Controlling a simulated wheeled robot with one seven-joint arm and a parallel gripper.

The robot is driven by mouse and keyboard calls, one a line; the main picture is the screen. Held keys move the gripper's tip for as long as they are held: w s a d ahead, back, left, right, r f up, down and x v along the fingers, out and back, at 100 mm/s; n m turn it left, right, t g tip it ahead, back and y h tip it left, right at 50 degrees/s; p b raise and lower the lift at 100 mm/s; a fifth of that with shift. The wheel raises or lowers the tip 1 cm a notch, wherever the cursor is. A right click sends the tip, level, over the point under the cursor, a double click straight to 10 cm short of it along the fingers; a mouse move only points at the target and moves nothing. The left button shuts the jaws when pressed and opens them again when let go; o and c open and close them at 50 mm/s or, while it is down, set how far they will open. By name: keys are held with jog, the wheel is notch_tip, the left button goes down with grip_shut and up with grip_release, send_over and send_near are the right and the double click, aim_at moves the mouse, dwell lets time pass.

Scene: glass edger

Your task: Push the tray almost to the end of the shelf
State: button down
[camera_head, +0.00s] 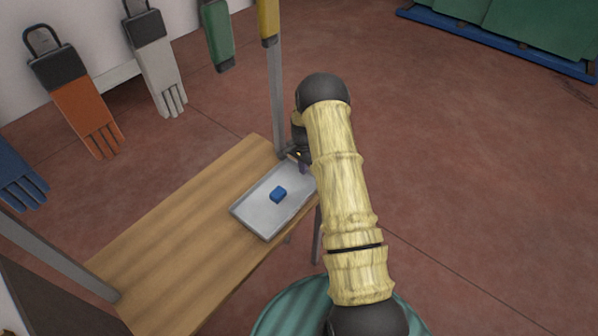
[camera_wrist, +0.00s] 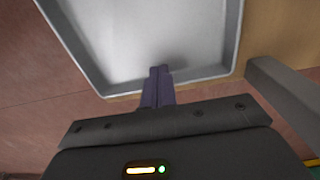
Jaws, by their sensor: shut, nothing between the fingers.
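The tray (camera_head: 258,219) is a shallow grey metal rectangle with a raised rim. It lies on the wooden shelf (camera_head: 185,240), near the shelf's right end in the head view. A small blue block (camera_head: 278,194) sits inside it. In the wrist view the tray (camera_wrist: 150,30) fills the upper middle. My gripper (camera_wrist: 158,72) is shut and empty, its fingertips at the tray's near rim. Whether they touch the rim or are just above it, I cannot tell. In the head view my gripper (camera_head: 303,160) is mostly hidden behind my arm, at the tray's right end.
A grey upright post (camera_head: 275,95) stands at the shelf's back right corner, close to my gripper. Several gloves, such as an orange one (camera_head: 88,118), hang behind the shelf. The shelf surface left of the tray is clear. Red floor lies to the right.

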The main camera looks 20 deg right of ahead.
aim_at(295, 181)
jog(key=shift+s+a, duration=0.5)
jog(key=a, duration=0.1)
jog(key=s+a, duration=0.1)
jog(key=shift+a+p, duration=0.3)
jog(key=shift+a, duration=0.05)
notch_tip(295, 181, up, 10)
jog(key=b, duration=0.1)
jog(key=s+a+r+n+t+p, duration=0.15)
jog(key=s+a+r+n, duration=0.35)
jog(key=s+r, duration=0.6)
jog(key=s+a+r+n+p, duration=0.1)
jog(key=s+a+r+n, duration=0.1)
jog(key=s, duration=0.5)
jog(key=s+a+r+n+t+p, duration=0.1)
jog(key=s+a+r+n, duration=0.1)
jog(key=s+r+n, duration=0.3)
jog(key=s+r, duration=0.1)
jog(key=s, duration=0.2)
jog(key=shift+s, duration=0.2)
